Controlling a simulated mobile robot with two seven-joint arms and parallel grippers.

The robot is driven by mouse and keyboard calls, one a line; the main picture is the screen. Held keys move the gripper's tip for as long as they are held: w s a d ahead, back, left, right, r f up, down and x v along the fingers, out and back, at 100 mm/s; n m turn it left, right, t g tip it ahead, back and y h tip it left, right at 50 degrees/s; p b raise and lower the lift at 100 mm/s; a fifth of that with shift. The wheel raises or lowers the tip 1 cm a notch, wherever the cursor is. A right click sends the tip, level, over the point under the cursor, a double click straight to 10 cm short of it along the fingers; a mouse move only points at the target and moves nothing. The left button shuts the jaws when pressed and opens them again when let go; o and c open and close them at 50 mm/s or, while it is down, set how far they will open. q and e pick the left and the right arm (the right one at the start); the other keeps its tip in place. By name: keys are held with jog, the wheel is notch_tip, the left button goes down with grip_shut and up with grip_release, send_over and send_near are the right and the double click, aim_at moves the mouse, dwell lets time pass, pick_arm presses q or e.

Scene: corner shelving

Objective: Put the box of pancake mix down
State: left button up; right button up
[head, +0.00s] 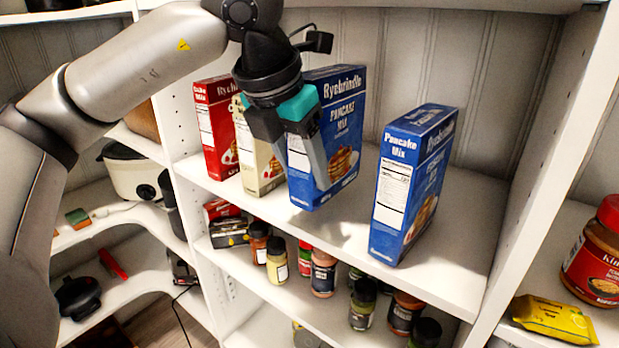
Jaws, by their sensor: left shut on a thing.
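A blue box of pancake mix (342,118) is upright on or just above the middle shelf, left of centre. I cannot tell whether its base touches the shelf. My left gripper (300,158) comes from above and is shut on this box at its left narrow side; its fingers hide part of the box. A second blue pancake mix box (412,185) stands upright on the shelf (455,245) to the right, apart from the held one. My right gripper is not in view.
Left of the held box stand a cream box (250,155) and a red cake mix box (214,130). Bare shelf lies between the two blue boxes. Spice jars (323,273) fill the shelf below. A white upright (545,160) bounds the right, with a peanut butter jar (597,258) beyond.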

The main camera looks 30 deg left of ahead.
pick_arm(q)
jog(key=shift+w, duration=0.7)
jog(key=shift+f, duration=1.8)
jog(key=shift+f, duration=0.15)
jog(key=o, duration=1.3)
jog(key=shift+o, duration=0.2)
